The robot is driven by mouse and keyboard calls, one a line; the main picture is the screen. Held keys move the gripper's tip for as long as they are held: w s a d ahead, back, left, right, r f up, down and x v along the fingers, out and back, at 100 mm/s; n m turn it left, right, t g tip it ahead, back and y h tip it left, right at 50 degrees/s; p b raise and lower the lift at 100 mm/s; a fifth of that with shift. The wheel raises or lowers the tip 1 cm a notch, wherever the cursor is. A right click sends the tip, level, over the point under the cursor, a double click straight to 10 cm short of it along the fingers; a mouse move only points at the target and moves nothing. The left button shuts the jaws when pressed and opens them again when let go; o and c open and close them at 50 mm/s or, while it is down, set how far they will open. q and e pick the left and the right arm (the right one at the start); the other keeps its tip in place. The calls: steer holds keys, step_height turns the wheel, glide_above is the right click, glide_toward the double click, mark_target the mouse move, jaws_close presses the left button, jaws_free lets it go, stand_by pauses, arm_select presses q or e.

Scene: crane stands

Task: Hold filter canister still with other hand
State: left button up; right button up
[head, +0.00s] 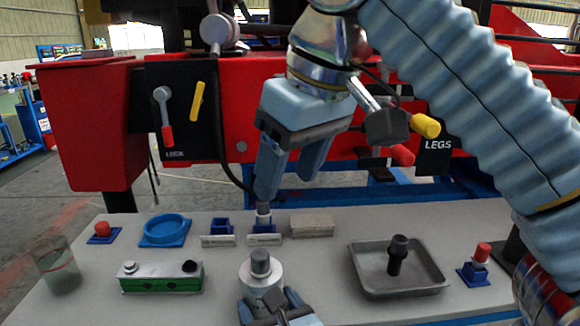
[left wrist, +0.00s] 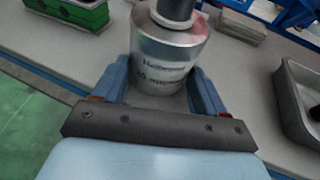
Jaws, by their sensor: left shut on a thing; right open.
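The filter canister (head: 248,277) is a silver cylinder with a dark grey top piece (head: 260,262), upright at the front middle of the table. My left gripper (head: 275,300) is shut on it low in the head view. In the left wrist view the canister (left wrist: 168,62) shows printed lettering and stands between the two blue fingers. My right gripper (head: 290,190) is open, pointing down above the back of the table, behind the canister. Its left fingertip is close above a small grey cylinder (head: 263,210) in a blue holder; whether they touch I cannot tell.
A grey tray (head: 432,270) with a black fitting (head: 396,255) lies to the right. A green box (head: 160,284) and a clear cup (head: 58,268) stand left. A blue ring dish (head: 165,230) and a grey block (head: 312,225) are behind. Red machinery with levers closes off the back.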

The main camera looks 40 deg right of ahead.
arm_select(q)
steer(key=o, duration=1.3)
steer(key=v, duration=0.7)
steer(key=shift+s, duration=0.3)
